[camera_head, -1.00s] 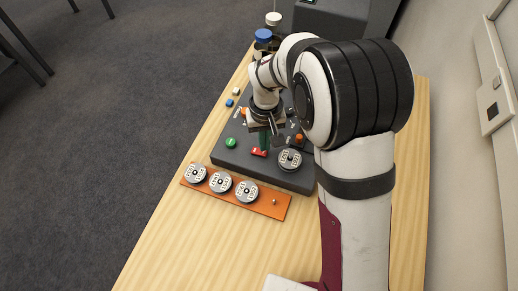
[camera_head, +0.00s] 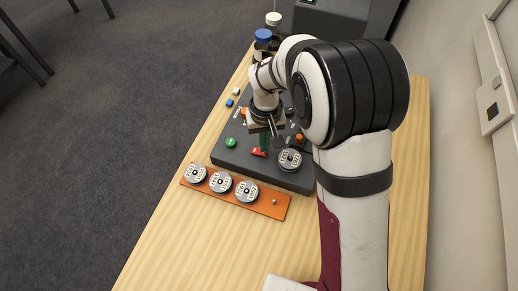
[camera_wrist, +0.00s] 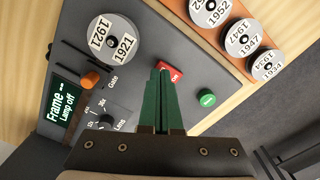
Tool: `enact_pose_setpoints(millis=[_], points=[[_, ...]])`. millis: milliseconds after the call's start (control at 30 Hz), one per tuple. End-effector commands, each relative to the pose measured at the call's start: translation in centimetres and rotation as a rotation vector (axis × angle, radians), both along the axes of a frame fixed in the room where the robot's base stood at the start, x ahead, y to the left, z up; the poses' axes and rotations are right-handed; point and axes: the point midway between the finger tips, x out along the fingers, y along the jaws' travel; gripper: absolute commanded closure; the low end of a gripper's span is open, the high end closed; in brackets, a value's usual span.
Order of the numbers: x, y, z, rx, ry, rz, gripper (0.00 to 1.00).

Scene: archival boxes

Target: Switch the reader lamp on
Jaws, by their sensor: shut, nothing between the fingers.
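The dark grey reader panel (camera_head: 230,156) lies on the wooden table. Its red rocker switch (camera_head: 258,152), with white lettering ending in "ON", also shows in the wrist view (camera_wrist: 175,73). The small screen (camera_wrist: 62,108) reads "Frame --" and "Lamp off". My gripper (camera_head: 264,147) points down over the panel, with its green fingers shut and empty. In the wrist view the fingertips (camera_wrist: 162,70) appear right at the switch and cover part of it; I cannot tell whether they touch it.
A green button (camera_head: 231,142), an orange knob (camera_wrist: 90,81), a black lens knob (camera_wrist: 106,121) and a reel marked 1921 (camera_head: 290,159) are close around the switch. An orange board (camera_head: 268,203) with several reels lies in front. Blue-capped and white-capped containers stand behind.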

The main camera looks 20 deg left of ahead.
Motion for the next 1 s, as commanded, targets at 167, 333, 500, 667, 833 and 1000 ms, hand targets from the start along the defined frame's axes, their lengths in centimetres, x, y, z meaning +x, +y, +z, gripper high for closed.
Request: enact_pose_setpoints(millis=[167, 333, 500, 667, 833, 1000], points=[[0.0, 0.0, -0.3, -0.001, 0.001, 0.000, 1.00], [0.0, 0.0, -0.6, -0.001, 0.001, 0.000, 1.00], [0.0, 0.0, -0.8, -0.001, 0.001, 0.000, 1.00], [0.0, 0.0, -1.1, -0.001, 0.001, -0.001, 1.00], [0.0, 0.0, -1.3, -0.001, 0.001, -0.001, 1.00], [0.0, 0.0, -1.6, 0.000, 0.000, -0.001, 1.00]])
